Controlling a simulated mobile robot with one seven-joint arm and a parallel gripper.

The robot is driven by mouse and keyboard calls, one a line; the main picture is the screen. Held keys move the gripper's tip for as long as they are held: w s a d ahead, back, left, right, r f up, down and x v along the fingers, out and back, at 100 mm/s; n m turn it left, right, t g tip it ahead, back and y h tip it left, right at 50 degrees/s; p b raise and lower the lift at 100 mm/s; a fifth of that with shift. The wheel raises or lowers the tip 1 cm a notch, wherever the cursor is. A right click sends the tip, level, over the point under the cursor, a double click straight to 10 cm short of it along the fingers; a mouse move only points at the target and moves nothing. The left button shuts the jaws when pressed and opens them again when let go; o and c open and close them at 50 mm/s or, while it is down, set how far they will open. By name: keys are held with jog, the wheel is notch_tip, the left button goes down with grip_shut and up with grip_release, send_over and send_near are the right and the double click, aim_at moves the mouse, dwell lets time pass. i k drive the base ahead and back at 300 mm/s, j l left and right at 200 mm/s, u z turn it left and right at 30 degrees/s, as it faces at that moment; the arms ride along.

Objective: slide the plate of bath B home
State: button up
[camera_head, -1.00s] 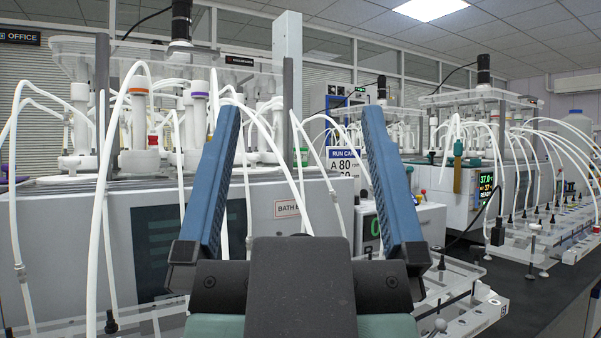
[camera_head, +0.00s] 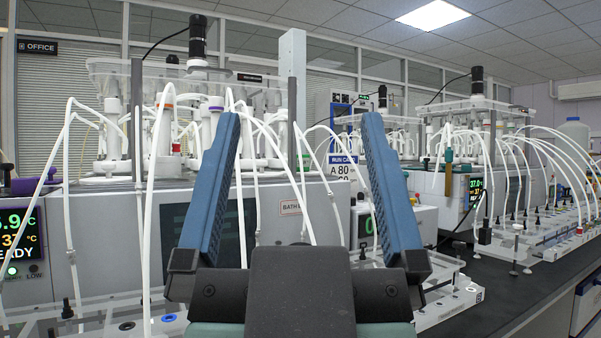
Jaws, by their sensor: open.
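Bath B (camera_head: 112,225) is the large grey and white unit on the left, behind my gripper. Its label (camera_head: 291,207) shows between my fingers, its last letter hard to read. A clear plate (camera_head: 112,68) lies across the top of its tubes, under a black motor. Another clear plate (camera_head: 95,312) lies low in front of it, partly hidden by my gripper. I cannot tell which one is meant, or its exact seating. My gripper (camera_head: 301,118) has two blue fingers, wide apart with nothing held, in front of the bath and apart from it.
White hoses (camera_head: 150,215) hang in arcs before the bath. A lit temperature display (camera_head: 20,240) stands at far left. A second reactor bath (camera_head: 510,185) with hoses and a clear front plate stands at right. The dark bench top (camera_head: 500,290) is bare at lower right.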

aim_at(197, 80)
jog(key=i+l+u, duration=0.15)
jog(key=l, duration=0.2)
jog(key=i+l+u, duration=0.15)
jog(key=l, duration=0.25)
jog(key=i+l+u, duration=0.15)
jog(key=i+l, duration=0.15)
jog(key=l, duration=0.1)
